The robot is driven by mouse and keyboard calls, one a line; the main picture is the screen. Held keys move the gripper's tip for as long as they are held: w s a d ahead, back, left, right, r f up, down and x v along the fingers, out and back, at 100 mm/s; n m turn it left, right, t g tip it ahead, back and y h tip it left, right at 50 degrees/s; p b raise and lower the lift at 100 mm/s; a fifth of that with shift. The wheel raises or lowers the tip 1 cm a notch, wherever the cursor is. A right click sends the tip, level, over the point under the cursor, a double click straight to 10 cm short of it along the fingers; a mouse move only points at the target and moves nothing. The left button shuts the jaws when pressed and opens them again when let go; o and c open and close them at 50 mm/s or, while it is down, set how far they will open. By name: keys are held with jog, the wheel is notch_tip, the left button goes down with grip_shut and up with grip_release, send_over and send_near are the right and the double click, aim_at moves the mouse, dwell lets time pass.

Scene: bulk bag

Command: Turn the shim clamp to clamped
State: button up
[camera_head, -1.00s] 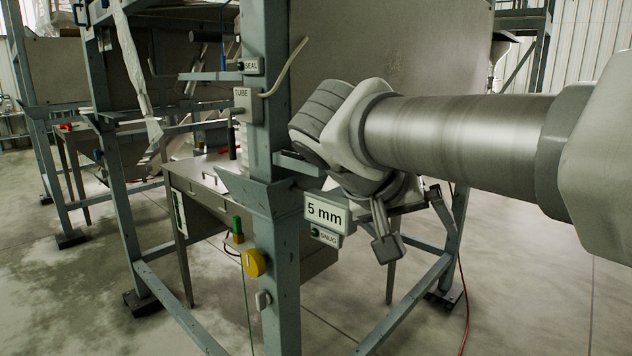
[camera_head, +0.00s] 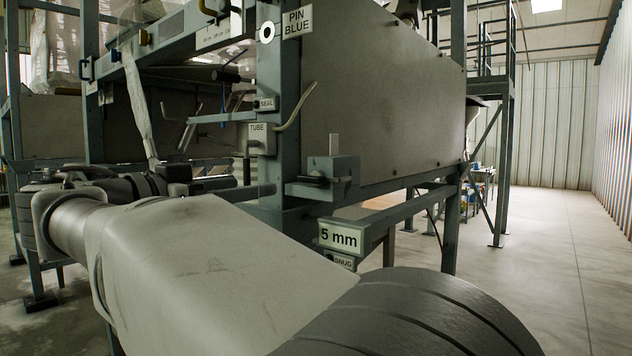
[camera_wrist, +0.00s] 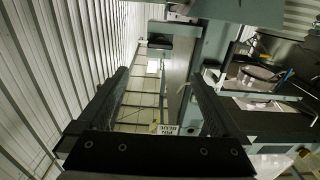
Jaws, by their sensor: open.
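A grey block (camera_head: 333,174) with an upright pale tab and a dark lever at its left sits on the frame beside the post in the head view. It looks like the shim clamp, but I cannot read a clamp label or tell its setting. A "5 mm" sign (camera_head: 339,237) is below it, with a partly hidden "SNUG" tag under that. My gripper (camera_head: 222,184) is at the left of the post, beyond my forearm, partly hidden. In the wrist view its two dark fingers (camera_wrist: 158,78) are apart with nothing held between them.
A steel post (camera_head: 286,100) carries a "PIN BLUE" sign (camera_head: 297,22), a "SEAL" tag and a "TUBE" box (camera_head: 261,138) with a pale tube. A large grey panel (camera_head: 385,95) stands behind the block. Open floor (camera_head: 545,260) lies to the right.

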aim_at(307, 178)
jog(key=p+x, duration=0.1)
jog(key=x, duration=1.3)
jog(key=shift+w+d, duration=0.1)
jog(key=shift+w, duration=0.05)
jog(key=c, duration=1.4)
